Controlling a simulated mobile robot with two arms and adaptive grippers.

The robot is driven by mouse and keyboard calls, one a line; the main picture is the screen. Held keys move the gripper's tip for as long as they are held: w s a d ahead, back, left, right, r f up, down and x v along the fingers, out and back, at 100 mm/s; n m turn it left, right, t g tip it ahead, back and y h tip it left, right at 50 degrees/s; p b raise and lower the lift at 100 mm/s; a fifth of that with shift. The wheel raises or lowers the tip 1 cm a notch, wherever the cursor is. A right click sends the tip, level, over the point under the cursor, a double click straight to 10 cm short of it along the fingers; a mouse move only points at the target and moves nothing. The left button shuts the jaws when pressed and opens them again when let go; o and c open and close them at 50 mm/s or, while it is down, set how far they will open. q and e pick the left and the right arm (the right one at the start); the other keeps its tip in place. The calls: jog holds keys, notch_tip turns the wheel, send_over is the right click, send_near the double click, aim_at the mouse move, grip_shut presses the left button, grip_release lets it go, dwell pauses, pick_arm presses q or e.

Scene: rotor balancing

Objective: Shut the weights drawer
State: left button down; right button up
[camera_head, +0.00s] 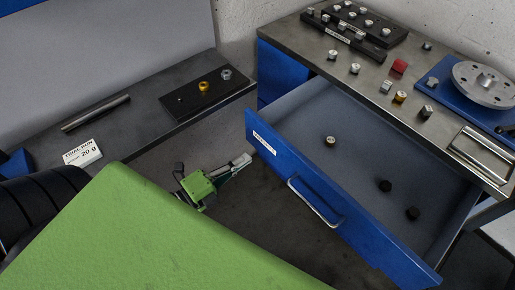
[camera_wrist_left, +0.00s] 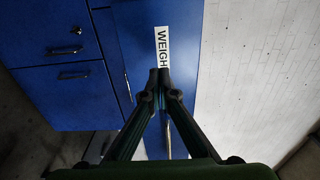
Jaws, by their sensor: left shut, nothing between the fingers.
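The weights drawer (camera_head: 370,225) stands pulled out from the workbench on the right in the head view. Its blue front has a bar handle (camera_head: 315,201) and a white label (camera_head: 264,143). Inside lie a small metal weight (camera_head: 330,141) and two dark pieces (camera_head: 385,186). My left gripper (camera_head: 243,161) is shut and empty, low and just left of the drawer front. In the left wrist view, its closed fingertips (camera_wrist_left: 159,78) overlap the label (camera_wrist_left: 162,48) on the blue front. I cannot tell whether they touch it. My right gripper is not in view.
The workbench top (camera_head: 345,85) bears weights, a black block rack (camera_head: 355,32), a red piece (camera_head: 399,66) and a rotor disc (camera_head: 484,84). A left table (camera_head: 140,125) holds a rod, a 20 g card (camera_head: 83,153) and a black plate. Floor shows between them.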

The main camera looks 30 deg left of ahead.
aim_at(266, 145)
pick_arm(q)
jog(key=x, duration=0.5)
jog(key=shift+w+d+p, duration=0.15)
jog(key=shift+w+p, duration=0.15)
jog(key=shift+w, duration=0.05)
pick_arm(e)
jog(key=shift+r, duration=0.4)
